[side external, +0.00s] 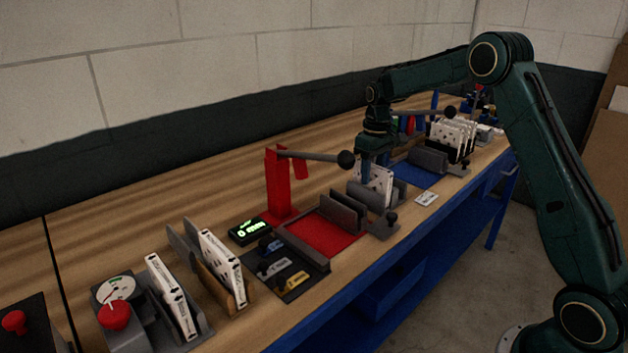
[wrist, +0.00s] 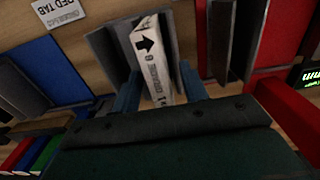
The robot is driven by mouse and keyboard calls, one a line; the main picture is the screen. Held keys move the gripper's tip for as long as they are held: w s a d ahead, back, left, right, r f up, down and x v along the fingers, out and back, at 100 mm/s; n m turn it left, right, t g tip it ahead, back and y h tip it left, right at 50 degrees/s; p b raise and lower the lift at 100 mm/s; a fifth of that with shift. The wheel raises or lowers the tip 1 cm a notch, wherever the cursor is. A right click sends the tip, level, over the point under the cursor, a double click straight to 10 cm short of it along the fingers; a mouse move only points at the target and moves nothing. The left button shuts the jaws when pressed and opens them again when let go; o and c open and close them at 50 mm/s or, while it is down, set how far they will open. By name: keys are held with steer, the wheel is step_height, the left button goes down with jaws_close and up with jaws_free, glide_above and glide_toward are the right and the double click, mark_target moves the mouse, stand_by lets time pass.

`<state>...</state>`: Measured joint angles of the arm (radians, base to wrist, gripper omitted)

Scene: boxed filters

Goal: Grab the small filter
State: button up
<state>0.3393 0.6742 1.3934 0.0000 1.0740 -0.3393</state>
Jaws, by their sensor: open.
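A white boxed filter (side external: 376,184) with dark markings stands upright in a grey slotted holder (side external: 400,190) near the middle of the bench. In the wrist view the filter's narrow edge (wrist: 152,50) shows a black arrow and print. My gripper (wrist: 158,88) is open, with a blue finger on each side of this filter; contact cannot be told. In the side view my gripper (side external: 369,166) reaches down to it from above. More white boxed filters stand upright at the front left (side external: 222,266) and farther along the bench (side external: 453,138). Which one is the small filter cannot be told.
A red mat (side external: 322,236) with a grey holder lies left of my gripper, beside a red lever press (side external: 279,187). A blue mat (side external: 418,173) lies to the right. A small label card (side external: 426,199) lies near the bench's front edge. A green-lit display (side external: 250,231) stands left.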

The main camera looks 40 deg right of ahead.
jaws_close()
steer(key=shift+r, duration=0.15)
step_height(320, 180, up, 20)
stand_by(0.8)
steer(key=shift+a+f, duration=0.1)
steer(key=shift+f, duration=0.1)
stand_by(0.4)
